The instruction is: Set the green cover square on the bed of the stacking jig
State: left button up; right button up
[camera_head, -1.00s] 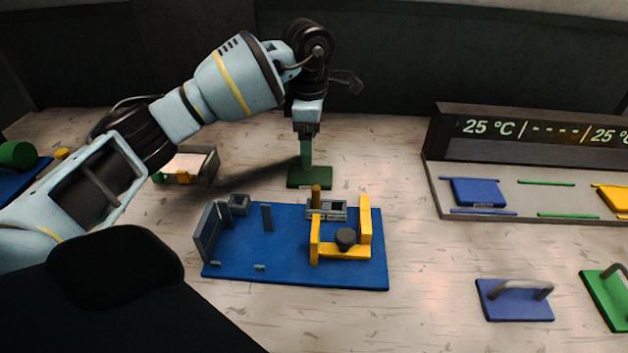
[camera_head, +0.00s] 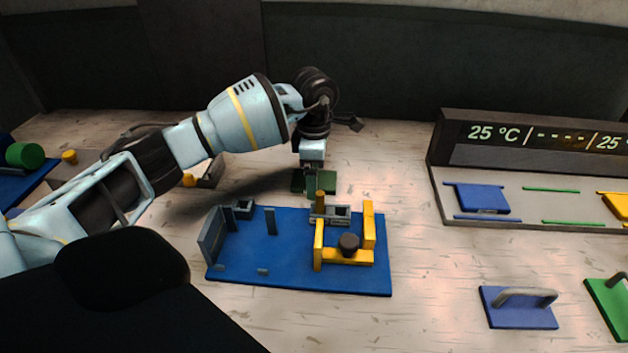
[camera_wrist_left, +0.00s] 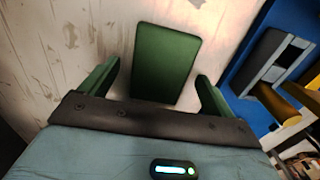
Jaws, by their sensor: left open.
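The green cover (camera_head: 299,181), a flat dark green rectangle, lies on the table just behind the stacking jig. The jig has a blue bed (camera_head: 295,262), grey upright stops (camera_head: 271,221) at the left and back, and a yellow bracket (camera_head: 369,228) with a dark knob at the right. My left gripper (camera_head: 317,181) is low over the cover, pointing down. In the left wrist view, the cover (camera_wrist_left: 166,62) shows between the open green fingers, with a gap on each side. The fingers partly hide the cover in the head view. My right gripper is out of view.
A display rack (camera_head: 560,160) with a blue plate (camera_head: 480,198) stands at the right. Handled blue (camera_head: 518,312) and green (camera_head: 606,300) plates lie at front right. A tray (camera_head: 208,172) is behind my left arm; a green cylinder (camera_head: 25,155) lies far left.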

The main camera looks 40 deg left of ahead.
pick_arm(q)
jog(key=shift+f, duration=0.15)
jog(key=c, duration=1.2)
jog(key=shift+o, duration=0.2)
notch_tip(320, 180, up, 10)
